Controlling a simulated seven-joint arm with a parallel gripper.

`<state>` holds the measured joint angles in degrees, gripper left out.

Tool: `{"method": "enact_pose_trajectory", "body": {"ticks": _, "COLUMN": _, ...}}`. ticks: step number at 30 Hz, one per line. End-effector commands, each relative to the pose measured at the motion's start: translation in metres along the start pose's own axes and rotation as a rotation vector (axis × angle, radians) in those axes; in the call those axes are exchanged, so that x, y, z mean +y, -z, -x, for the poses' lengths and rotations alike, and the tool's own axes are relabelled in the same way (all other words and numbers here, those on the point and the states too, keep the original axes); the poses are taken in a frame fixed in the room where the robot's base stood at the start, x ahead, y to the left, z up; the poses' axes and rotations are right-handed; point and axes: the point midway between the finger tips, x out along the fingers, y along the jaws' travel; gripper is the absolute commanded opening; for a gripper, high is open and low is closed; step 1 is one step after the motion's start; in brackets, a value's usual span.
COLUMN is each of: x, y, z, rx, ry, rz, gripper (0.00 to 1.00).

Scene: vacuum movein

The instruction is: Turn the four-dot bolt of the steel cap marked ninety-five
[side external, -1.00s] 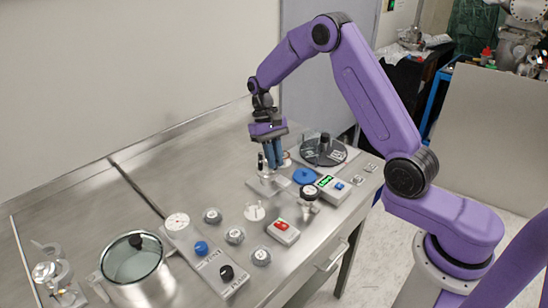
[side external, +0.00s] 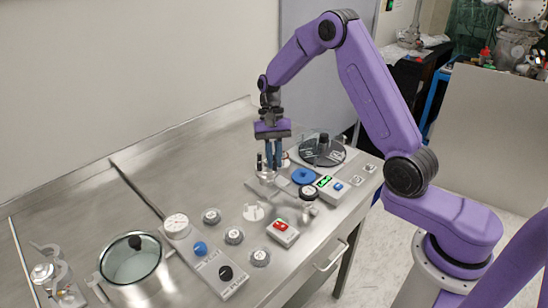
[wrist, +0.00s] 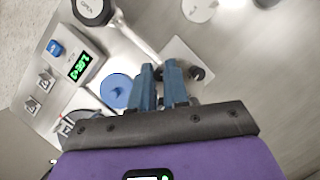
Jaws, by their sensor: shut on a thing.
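My gripper (side external: 274,167) points straight down at a small steel block (side external: 262,187) with dark upright posts. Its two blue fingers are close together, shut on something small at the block. The fingers hide the held part, so I cannot tell what it is. In the wrist view the fingers (wrist: 159,66) reach over the pale plate of the block (wrist: 184,52), with dark round knobs (wrist: 197,73) just right of them. No ninety-five mark or four-dot marking is readable in either view.
A blue disc (side external: 303,176), a box with a green display (side external: 330,186) and a black round lid (side external: 322,150) stand close by at the right. Several small round steel pieces (side external: 234,236), a red-button box (side external: 283,232) and a glass-lidded pot (side external: 133,260) stand nearer the camera.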

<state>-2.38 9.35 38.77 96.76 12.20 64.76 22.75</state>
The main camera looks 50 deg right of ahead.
Motion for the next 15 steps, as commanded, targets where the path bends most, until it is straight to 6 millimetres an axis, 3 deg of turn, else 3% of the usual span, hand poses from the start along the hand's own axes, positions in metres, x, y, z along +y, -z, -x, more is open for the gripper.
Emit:
{"method": "enact_pose_trajectory", "body": {"ticks": 5, "x": -0.0002, "y": 0.0015, "z": 0.0018, "rx": 0.007, "ry": 0.003, "rz": 0.001, "gripper": 0.0}}
{"method": "enact_pose_trajectory", "body": {"ticks": 6, "x": -0.0002, "y": 0.0014, "z": 0.0018, "rx": 0.007, "ry": 0.003, "rz": 0.001, "gripper": 0.28}}
{"method": "enact_pose_trajectory", "body": {"ticks": 7, "x": -0.0002, "y": 0.0014, "z": 0.0017, "rx": 0.006, "ry": 0.003, "rz": 0.001, "gripper": 0.38}}
{"method": "enact_pose_trajectory", "body": {"ticks": 8, "x": -0.0002, "y": 0.0013, "z": 0.0016, "rx": 0.006, "ry": 0.003, "rz": 0.001, "gripper": 0.41}}
{"method": "enact_pose_trajectory", "body": {"ticks": 15, "x": -0.0001, "y": 0.0006, "z": 0.0007, "rx": 0.002, "ry": 0.001, "rz": 0.001, "gripper": 0.41}}
